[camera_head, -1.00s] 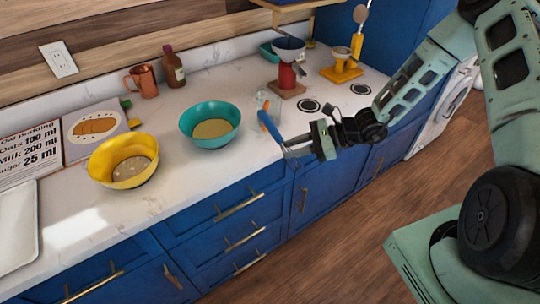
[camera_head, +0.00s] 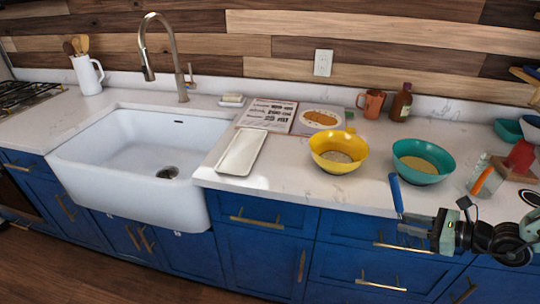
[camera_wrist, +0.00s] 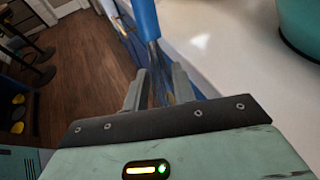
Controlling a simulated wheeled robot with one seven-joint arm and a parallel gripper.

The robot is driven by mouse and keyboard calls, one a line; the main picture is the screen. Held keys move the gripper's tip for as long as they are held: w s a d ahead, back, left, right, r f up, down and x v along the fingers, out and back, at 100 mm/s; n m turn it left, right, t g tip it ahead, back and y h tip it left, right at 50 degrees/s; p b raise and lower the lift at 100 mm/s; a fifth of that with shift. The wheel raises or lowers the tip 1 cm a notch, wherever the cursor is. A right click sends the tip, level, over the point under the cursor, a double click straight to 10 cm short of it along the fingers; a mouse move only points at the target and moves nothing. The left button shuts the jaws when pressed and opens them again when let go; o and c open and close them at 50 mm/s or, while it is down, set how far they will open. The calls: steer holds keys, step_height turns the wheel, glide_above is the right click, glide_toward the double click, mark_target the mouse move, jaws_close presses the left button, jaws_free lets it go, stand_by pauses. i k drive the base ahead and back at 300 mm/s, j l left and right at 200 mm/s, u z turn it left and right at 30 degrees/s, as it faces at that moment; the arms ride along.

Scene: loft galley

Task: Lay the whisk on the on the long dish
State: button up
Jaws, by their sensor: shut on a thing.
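My gripper (camera_head: 408,230) is shut on the whisk (camera_head: 396,193), just off the counter's front edge, in front of the teal bowl. The whisk's blue handle points up; its lower part is between the fingers and hard to make out. In the wrist view my gripper (camera_wrist: 159,88) holds the whisk (camera_wrist: 145,20), with its blue handle running up out of the picture. The long dish (camera_head: 242,152) is a white, empty, shallow rectangle on the counter right of the sink, well to the left of my gripper.
A yellow bowl (camera_head: 338,151) and a teal bowl (camera_head: 422,161) stand between the long dish and my gripper's side. A recipe board (camera_head: 268,114), copper mug (camera_head: 372,103) and brown bottle (camera_head: 401,103) are behind. The white sink (camera_head: 140,160) is left of the dish.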

mark_target(238, 161)
steer(key=i+u, duration=0.15)
steer(key=u, duration=0.35)
steer(key=i+l+u, duration=0.1)
steer(key=u, duration=0.35)
steer(key=i+l+u, duration=0.1)
steer(key=u, duration=0.4)
steer(key=l, duration=0.1)
